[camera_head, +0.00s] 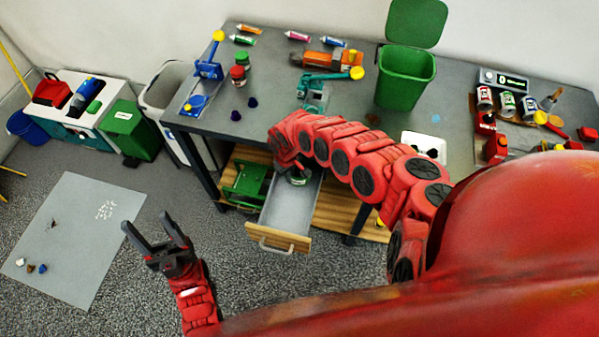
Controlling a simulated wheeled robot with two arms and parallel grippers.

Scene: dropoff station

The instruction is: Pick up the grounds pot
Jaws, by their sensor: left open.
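A small pot with a dark green top (299,178) sits inside the pulled-out drawer (284,217), near its back. It may be the grounds pot, but its label is too small to read. My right arm curves over the table edge and down to the drawer. Its end is at the pot, and the fingers of my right gripper (291,166) are mostly hidden, so I cannot tell whether they touch it. My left gripper (149,224) is open and empty above the floor, left of the drawer.
The grey table (350,98) holds a green bin (405,82), tools, tubes, and red and green jars (239,74). A green metal frame (247,184) stands on the lower shelf left of the drawer. A grey mat (80,235) lies on the floor at left. Floor before the drawer is clear.

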